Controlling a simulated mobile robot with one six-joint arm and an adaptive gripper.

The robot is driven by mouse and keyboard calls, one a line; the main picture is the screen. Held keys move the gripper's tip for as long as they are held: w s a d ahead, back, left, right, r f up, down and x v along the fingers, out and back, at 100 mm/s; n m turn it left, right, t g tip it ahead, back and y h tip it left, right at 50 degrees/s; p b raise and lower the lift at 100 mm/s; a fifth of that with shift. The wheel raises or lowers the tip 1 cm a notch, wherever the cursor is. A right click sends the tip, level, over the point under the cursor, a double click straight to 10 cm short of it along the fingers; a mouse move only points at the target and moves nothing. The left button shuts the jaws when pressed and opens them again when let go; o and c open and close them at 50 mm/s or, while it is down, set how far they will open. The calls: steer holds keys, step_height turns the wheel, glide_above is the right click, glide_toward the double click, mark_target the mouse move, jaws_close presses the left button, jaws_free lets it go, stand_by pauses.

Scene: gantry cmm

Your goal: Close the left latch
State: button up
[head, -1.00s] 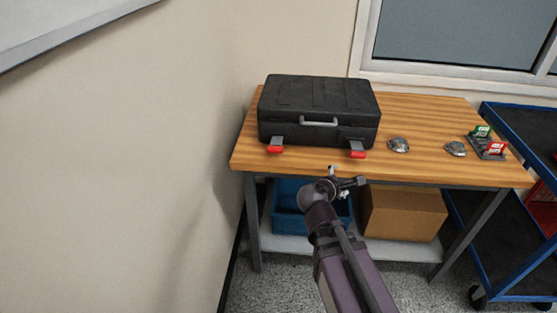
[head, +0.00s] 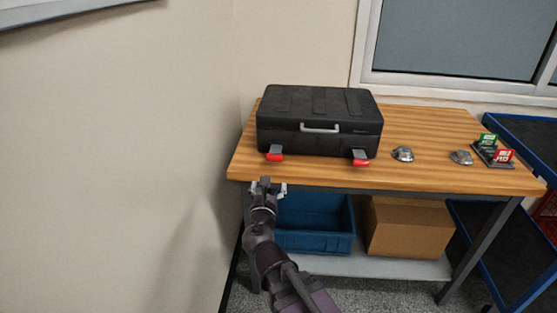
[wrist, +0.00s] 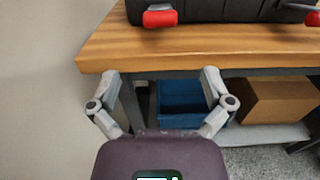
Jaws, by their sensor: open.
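A black case (head: 320,115) with a grey handle lies shut-lidded on the wooden table, near its left end. Its left latch (head: 275,153) has a red tip and hangs outward at the case's front; it also shows in the wrist view (wrist: 160,18). The right latch (head: 360,157) looks alike and also sticks out with a red tip. My gripper (head: 268,188) is open and empty, in front of the table's front edge and below the left latch. In the wrist view its two fingers (wrist: 160,82) are spread wide, apart from the latch.
The wooden table (head: 430,178) has its front edge close to my gripper. A wall stands close on the left. Two metal domed objects (head: 402,154) and a stand with green and red tags (head: 492,152) lie to the right. A blue bin (head: 315,243) and cardboard box (head: 408,240) sit below.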

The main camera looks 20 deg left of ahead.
mark_target(274, 160)
steer(key=shift+w, duration=0.1)
steer(key=x, duration=1.3)
steer(key=shift+w+a, duration=0.1)
steer(key=shift+w, duration=0.2)
